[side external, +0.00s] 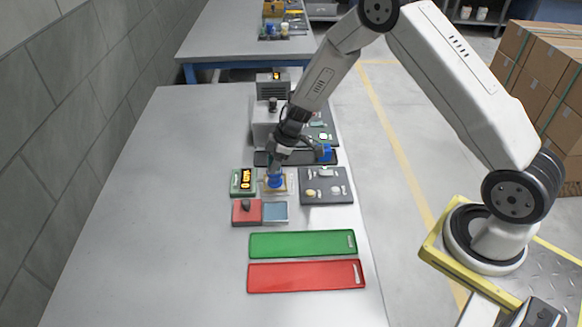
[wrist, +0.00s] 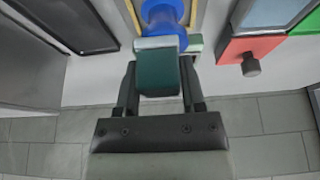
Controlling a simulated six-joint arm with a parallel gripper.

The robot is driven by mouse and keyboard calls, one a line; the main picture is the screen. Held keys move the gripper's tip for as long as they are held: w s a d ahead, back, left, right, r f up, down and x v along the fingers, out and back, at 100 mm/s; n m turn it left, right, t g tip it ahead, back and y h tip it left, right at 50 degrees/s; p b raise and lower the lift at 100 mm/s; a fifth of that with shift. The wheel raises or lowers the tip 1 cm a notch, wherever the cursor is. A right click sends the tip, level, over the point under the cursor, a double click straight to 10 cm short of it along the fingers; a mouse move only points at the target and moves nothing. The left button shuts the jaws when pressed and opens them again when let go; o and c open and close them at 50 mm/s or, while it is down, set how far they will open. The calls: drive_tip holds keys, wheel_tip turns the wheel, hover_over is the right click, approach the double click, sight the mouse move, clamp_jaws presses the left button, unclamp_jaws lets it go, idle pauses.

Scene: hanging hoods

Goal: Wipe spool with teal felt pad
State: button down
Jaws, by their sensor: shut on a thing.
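The blue spool (side external: 276,181) stands on a small yellow-edged base among the items in the middle of the bench. It also shows at the top of the wrist view (wrist: 163,14). My gripper (wrist: 158,78) is shut on the teal felt pad (wrist: 157,66), a dark teal block between its two fingers. The pad is right beside the spool in the wrist view; I cannot tell whether they touch. In the side view my gripper (side external: 279,158) is just above the spool, and the pad is too small to make out there.
A green meter (side external: 243,182) stands left of the spool and a dark tray with small parts (side external: 326,187) right. A red block with a black knob (side external: 246,212) and a blue-grey pad (side external: 275,212) lie in front, then green (side external: 300,244) and red (side external: 300,277) trays. The bench's left side is clear.

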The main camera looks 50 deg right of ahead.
drive_tip(key=shift+w+d, duration=0.6)
drive_tip(key=shift+d, duration=0.05)
drive_tip(key=shift+w+d+r, duration=0.15)
wheel_tip(320, 180, up, 8)
idle(0.6)
